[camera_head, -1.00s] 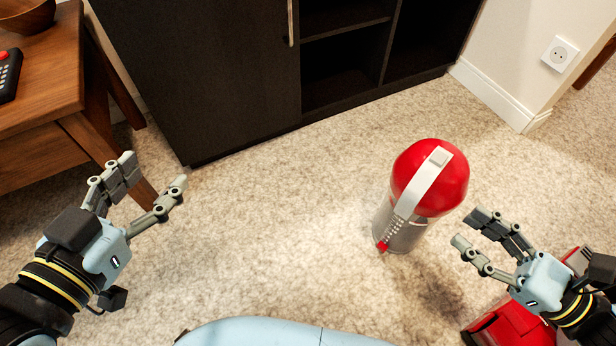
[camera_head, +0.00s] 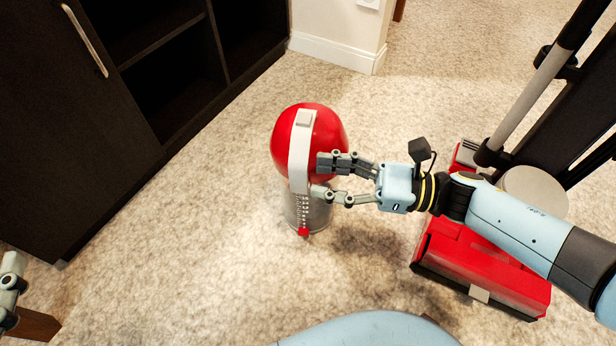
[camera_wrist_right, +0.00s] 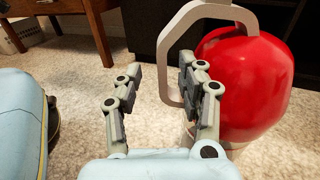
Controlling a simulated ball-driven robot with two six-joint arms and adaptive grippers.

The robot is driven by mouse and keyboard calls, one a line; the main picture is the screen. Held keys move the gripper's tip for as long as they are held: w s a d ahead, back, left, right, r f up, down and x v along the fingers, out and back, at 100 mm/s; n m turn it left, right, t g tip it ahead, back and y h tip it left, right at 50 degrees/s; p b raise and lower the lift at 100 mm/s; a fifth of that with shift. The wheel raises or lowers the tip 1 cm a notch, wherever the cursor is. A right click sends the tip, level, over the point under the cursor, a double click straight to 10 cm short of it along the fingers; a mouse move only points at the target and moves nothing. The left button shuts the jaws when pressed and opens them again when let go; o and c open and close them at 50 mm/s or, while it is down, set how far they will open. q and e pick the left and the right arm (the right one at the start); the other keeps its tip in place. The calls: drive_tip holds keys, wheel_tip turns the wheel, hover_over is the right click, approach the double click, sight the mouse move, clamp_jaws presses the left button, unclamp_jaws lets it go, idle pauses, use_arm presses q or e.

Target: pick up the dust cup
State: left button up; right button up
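The dust cup (camera_head: 334,137) stands upright on the carpet in the head view, with a red dome, a clear grey lower body and a pale handle (camera_head: 301,158) down its front. My right gripper (camera_head: 322,176) is at the cup's right front, its fingertips beside the handle. In the wrist view the gripper (camera_wrist_right: 160,70) is open, with a gap between its fingers. The handle loop (camera_wrist_right: 167,60) and the red dome (camera_wrist_right: 248,80) are at its right finger; I cannot tell whether they touch. My left gripper (camera_head: 10,288) is cut off at the left edge.
A red vacuum base (camera_head: 480,262) with an upright pole (camera_head: 535,88) stands to the right, under my right arm. A dark cabinet (camera_head: 75,130) fills the upper left. A wooden table leg (camera_head: 35,326) shows at lower left. Carpet left of the cup is clear.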

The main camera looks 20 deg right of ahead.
drive_tip(key=b+x, duration=0.1)
drive_tip(key=x, duration=0.3)
drive_tip(key=shift+w+a+f+b, duration=0.15)
drive_tip(key=shift+w+a+b, duration=0.1)
drive_tip(key=shift+w+b, duration=0.1)
drive_tip(key=shift+w+a, duration=0.1)
drive_tip(key=shift+a, duration=0.1)
use_arm(q)
drive_tip(key=w+d+r+m+t+h, duration=0.1)
drive_tip(key=r+t, duration=0.4)
drive_tip(key=r, duration=0.6)
drive_tip(key=shift+w+d+r+t+h, duration=0.15)
drive_tip(key=shift+w+r+t+h, duration=0.35)
drive_tip(key=shift+w, duration=0.7)
use_arm(e)
clamp_jaws()
use_arm(q)
drive_tip(key=shift+f, duration=0.1)
